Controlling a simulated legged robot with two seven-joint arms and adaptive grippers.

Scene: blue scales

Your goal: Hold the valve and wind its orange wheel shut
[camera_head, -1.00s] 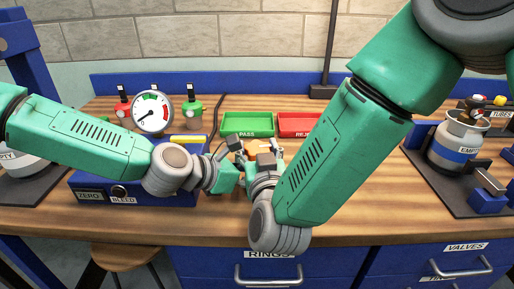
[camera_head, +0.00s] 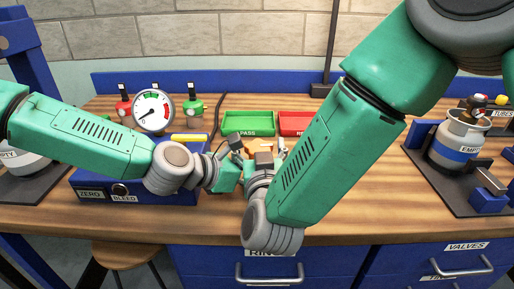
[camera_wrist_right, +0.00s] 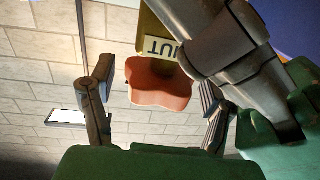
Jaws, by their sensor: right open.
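The valve shows in the right wrist view as a yellow body (camera_wrist_right: 150,32) with a white label, partly hidden behind a grey gripper part. Its orange lobed wheel (camera_wrist_right: 160,86) sits between the spread fingers of my right gripper (camera_wrist_right: 157,90), with gaps on both sides. In the head view only a small patch of orange (camera_head: 262,146) shows between the grippers. My left gripper (camera_head: 232,148) is at the valve from the left, its grey finger against the yellow body. My right gripper (camera_head: 264,158) is open around the wheel; its arm hides much of it.
A blue box (camera_head: 140,188) with a dial gauge (camera_head: 153,110) stands at the left. A green PASS tray (camera_head: 248,123) and a red tray (camera_head: 297,123) lie behind the grippers. A grey canister (camera_head: 458,143) stands on a dark mat at the right. Bare bench lies between.

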